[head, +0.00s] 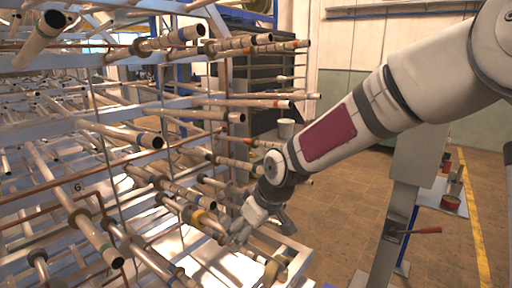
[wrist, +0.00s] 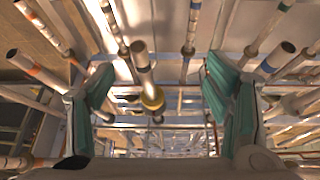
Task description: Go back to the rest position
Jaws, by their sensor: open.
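My gripper (head: 240,226) is at the end of my arm, which reaches in from the right in the head view. It is close to the lower right pipes of the rack, beside a pipe with a yellow band (head: 200,216). In the wrist view my gripper (wrist: 160,95) has its two green-padded fingers wide apart. The yellow-banded pipe (wrist: 151,98) shows in the gap between them. Nothing is clamped by the fingers. Whether any finger touches a pipe cannot be told.
A metal rack (head: 180,102) with many protruding pipes fills the left. A small shelf (head: 440,196) holds red containers. Brown tiled floor (head: 335,215) is open between rack and post.

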